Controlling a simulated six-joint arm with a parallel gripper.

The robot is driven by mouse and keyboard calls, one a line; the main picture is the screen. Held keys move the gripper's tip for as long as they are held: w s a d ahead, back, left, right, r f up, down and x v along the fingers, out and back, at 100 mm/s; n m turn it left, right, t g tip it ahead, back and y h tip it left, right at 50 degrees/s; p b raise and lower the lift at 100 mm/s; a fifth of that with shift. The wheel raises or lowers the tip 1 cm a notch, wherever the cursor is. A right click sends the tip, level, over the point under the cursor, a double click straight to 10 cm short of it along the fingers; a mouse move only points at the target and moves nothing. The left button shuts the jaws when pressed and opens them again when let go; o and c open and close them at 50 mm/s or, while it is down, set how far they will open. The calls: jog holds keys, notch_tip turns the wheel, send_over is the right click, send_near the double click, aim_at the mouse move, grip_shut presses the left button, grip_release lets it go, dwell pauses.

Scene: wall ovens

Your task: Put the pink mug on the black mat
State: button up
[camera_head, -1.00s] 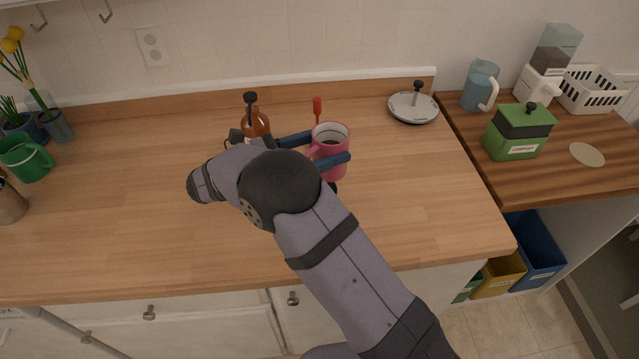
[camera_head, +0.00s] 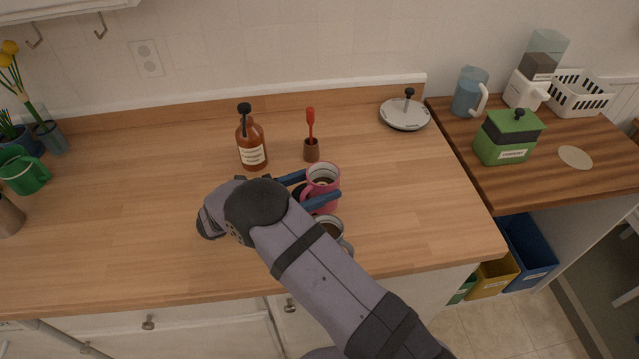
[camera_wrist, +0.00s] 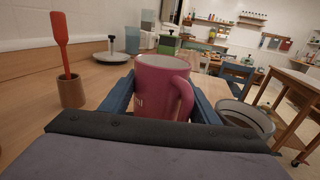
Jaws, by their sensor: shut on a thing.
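The pink mug (camera_head: 329,185) is upright between the two blue fingers of my gripper (camera_head: 321,183), which is shut on it. In the wrist view the mug (camera_wrist: 158,85) stands between the fingers with its handle to the right. No mat shows clearly.
A grey mug (camera_head: 329,222) with dark contents stands close in front, partly behind my arm. A brown pot (camera_head: 312,151) with a red utensil and an amber bottle (camera_head: 252,148) stand behind. The counter (camera_head: 410,185) is clear to the right.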

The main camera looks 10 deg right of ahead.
jog(key=shift+f, duration=0.2)
jog(key=shift+f, duration=0.2)
jog(key=o, duration=1.6)
jog(key=shift+r, duration=0.15)
jog(key=b+v, duration=0.5)
jog(key=v, duration=0.5)
jog(key=shift+s+a, duration=0.15)
jog(key=shift+a, duration=0.2)
jog(key=shift+s+a, duration=0.25)
jog(key=shift+a, duration=0.35)
